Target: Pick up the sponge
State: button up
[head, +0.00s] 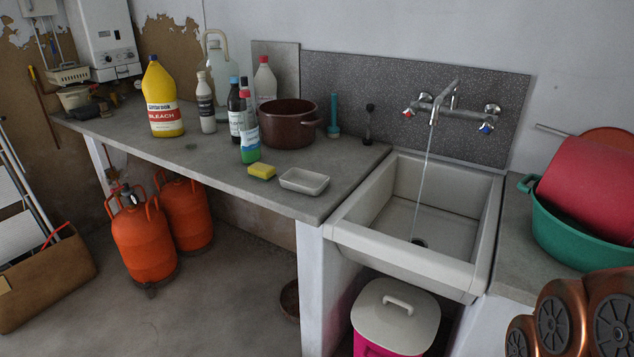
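The sponge (262,171) is a small yellow block with a darker green layer low on its side. It lies on the grey countertop (222,176) near the front edge, left of a white soap dish (304,181). It stands clear of the dish by a small gap. A bottle with green liquid (250,143) stands just behind it. My gripper is not in view.
A brown pot (287,123) and several bottles stand behind the sponge. A yellow bleach bottle (162,98) stands farther left. Water runs from the tap (437,102) into the sink (418,215). Orange gas cylinders (143,238) stand under the counter. The floor in front is partly clear.

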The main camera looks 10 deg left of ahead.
aim_at(264, 172)
jog(key=u, duration=0.6)
jog(key=i, duration=0.25)
jog(key=u, duration=1)
jog(key=i, duration=0.8)
jog(key=u, duration=0.35)
jog(key=i, duration=0.8)
jog(key=z, duration=0.2)
